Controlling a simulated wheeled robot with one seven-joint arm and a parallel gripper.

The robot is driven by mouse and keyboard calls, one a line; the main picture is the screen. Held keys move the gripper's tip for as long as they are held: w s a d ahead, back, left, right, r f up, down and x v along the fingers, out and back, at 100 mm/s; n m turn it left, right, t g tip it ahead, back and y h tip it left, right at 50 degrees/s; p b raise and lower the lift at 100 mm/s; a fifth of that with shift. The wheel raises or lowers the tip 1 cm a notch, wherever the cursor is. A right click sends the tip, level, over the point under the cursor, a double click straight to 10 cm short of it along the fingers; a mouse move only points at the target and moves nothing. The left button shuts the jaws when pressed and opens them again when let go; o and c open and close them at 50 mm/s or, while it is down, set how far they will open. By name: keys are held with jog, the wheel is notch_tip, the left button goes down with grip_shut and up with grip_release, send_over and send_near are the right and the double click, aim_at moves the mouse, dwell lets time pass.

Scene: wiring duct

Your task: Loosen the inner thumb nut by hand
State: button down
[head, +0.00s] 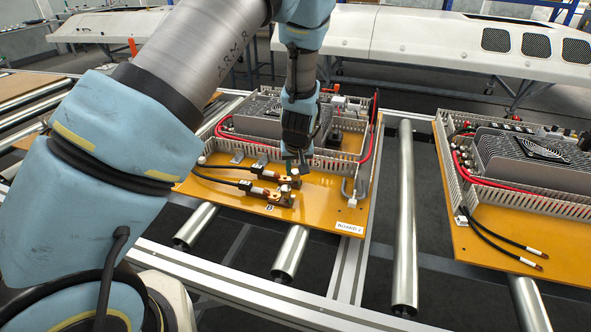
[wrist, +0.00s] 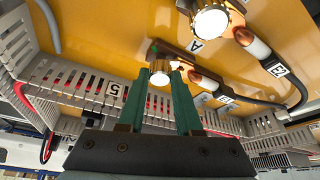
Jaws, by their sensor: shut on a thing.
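The inner thumb nut (wrist: 160,73), bright and knurled, sits on a terminal near the slotted duct. My gripper (wrist: 161,82) has its two green fingertips on either side of it and is shut on it. In the head view my gripper (head: 297,167) points down at the terminals and mostly hides this nut. The outer thumb nut (wrist: 210,20) stands apart, farther from the duct; it also shows in the head view (head: 285,190). Whether the inner nut's thread is loose cannot be told.
Grey slotted duct (wrist: 75,90) walls stand close to my gripper. A second board (head: 495,246) lies to the right, beyond a roller (head: 405,220).

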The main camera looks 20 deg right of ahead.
jog(key=n+p, duration=0.1)
jog(key=n+y+p, duration=0.1)
jog(key=shift+s+d+r+p, duration=0.1)
jog(key=shift+d+r+p, duration=0.05)
jog(key=shift+r+p, duration=0.15)
jog(key=n+y+p, duration=0.1)
jog(key=n+p, duration=0.1)
jog(key=shift+n, duration=0.4)
jog(key=n+y+p, duration=0.1)
jog(key=n, duration=0.2)
jog(key=shift+d+f, duration=0.1)
jog(key=shift+f, duration=0.05)
jog(key=n+y, duration=0.1)
jog(key=n, duration=0.2)
jog(key=shift+f, duration=0.15)
jog(key=c, duration=0.7)
grip_release()
jog(key=shift+g, duration=0.3)
jog(key=shift+d, duration=0.1)
